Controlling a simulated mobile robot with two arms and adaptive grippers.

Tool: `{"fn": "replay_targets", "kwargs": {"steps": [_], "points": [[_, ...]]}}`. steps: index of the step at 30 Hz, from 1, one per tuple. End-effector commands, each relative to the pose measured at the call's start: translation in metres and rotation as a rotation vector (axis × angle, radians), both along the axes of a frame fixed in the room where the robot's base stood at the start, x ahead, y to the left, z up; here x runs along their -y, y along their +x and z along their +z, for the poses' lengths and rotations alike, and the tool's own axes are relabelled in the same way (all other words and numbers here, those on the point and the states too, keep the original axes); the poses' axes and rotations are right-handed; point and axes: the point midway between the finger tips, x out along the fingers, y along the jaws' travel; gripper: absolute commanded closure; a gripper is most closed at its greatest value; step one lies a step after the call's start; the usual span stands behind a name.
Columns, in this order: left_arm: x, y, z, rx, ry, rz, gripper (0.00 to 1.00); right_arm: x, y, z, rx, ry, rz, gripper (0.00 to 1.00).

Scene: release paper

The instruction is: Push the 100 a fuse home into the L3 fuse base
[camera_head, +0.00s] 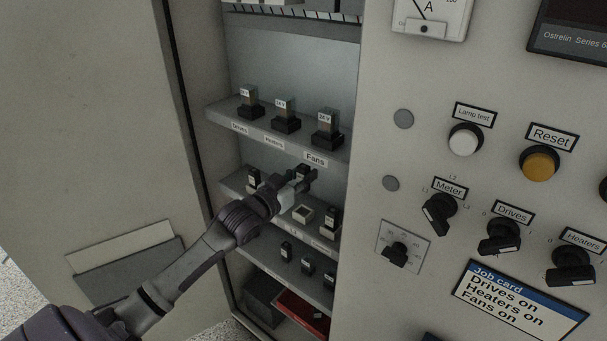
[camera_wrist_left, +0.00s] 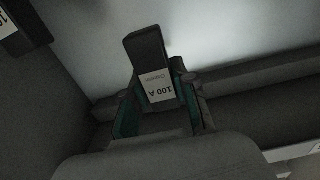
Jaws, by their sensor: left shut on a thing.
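My left gripper (camera_head: 297,187) reaches into the open cabinet at the middle shelf. In the left wrist view its teal-padded fingers (camera_wrist_left: 160,105) are shut on the 100 A fuse (camera_wrist_left: 148,50), a dark block with a white label that reads upside down. The fuse's dark top (camera_head: 303,170) shows just beyond the fingers in the head view. A pale, empty-looking fuse base (camera_head: 302,214) sits on the middle shelf just below the gripper. I cannot read an L3 mark, nor tell whether the fuse touches a base. My right gripper is out of view.
Other fuses stand close by on the middle shelf, at left (camera_head: 253,179) and right (camera_head: 330,221). The upper shelf (camera_head: 281,140) holds three relays above the arm. More small devices (camera_head: 308,266) stand below. The switch panel (camera_head: 385,150) edges the opening at right.

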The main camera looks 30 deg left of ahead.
Motion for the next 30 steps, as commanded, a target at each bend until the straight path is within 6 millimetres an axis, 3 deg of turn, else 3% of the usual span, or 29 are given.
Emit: {"fn": "replay_targets", "kwargs": {"steps": [2,18,30], "points": [[0.000,0.000,0.003,-0.001,-0.001,0.000,1.00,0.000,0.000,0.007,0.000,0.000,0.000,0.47],[0.000,0.000,-0.051,0.000,-0.001,0.000,1.00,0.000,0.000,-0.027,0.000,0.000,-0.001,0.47],[0.000,0.000,-0.057,0.001,0.000,0.000,1.00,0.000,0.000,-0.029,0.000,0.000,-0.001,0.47]]}}
